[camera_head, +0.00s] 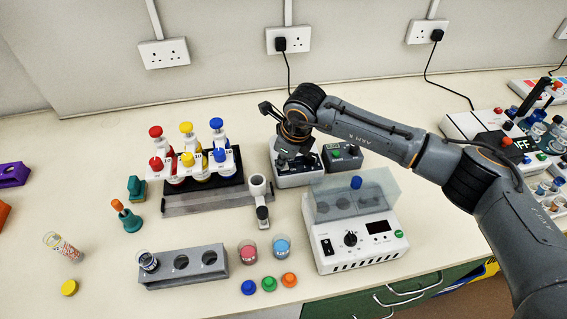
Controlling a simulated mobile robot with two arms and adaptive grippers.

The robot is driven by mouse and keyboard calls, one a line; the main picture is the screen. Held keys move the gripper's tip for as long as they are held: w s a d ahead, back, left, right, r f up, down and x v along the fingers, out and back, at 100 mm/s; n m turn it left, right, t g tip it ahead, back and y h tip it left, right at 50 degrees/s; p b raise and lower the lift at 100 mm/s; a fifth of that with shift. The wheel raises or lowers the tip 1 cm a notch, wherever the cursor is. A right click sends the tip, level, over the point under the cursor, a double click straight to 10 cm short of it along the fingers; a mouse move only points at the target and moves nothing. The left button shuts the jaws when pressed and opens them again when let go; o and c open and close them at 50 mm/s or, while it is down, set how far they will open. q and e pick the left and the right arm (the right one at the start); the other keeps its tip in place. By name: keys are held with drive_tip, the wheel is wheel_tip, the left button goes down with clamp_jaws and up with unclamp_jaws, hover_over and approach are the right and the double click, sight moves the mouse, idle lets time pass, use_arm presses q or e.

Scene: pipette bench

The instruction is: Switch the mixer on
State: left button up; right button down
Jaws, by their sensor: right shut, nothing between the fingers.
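A white device (299,179) that looks like the mixer stands at the back middle of the bench. A dark box with a green and a red button (342,157) sits right beside it; I cannot tell whether the two are joined. My right gripper (288,152) reaches in from the right and points down over the white device. It is shut and empty. It hides much of the device's top, and contact cannot be made out. My left gripper is out of view.
A white machine with a clear lid, knob and display (355,240) stands in front. A bottle rack (203,200) is to the left, a grey tube rack (183,280) in front left. Cups and coloured caps lie between. Another crowded device (480,125) is at right.

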drive_tip(key=shift+f, duration=0.25)
drive_tip(key=shift+r+p, duration=0.75)
drive_tip(key=shift+r, duration=1.9)
drive_tip(key=shift+f, duration=0.1)
